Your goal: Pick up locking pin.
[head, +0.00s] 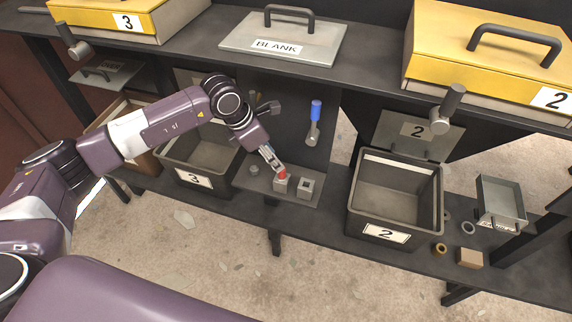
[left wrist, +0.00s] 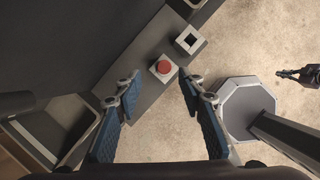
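A red round head (head: 282,174), which looks like the top of the locking pin, sits in a pale square block on a small dark shelf. In the left wrist view the red head (left wrist: 163,67) shows from above, between and slightly beyond my fingertips. The part below the head is hidden in the block. My left gripper (head: 271,157) comes down close to it from the upper left. In the left wrist view its fingers (left wrist: 158,80) are spread wide with nothing between them. A small dark gripper-like shape at the right edge, probably my right gripper (left wrist: 297,74), is too small to read.
A square block with a dark hole (head: 305,186) stands right of the red head. A blue-handled tool (head: 315,115) is on the panel behind. Bin 3 (head: 194,180) is left, bin 2 (head: 386,233) right. The upper shelf (head: 370,70) overhangs behind.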

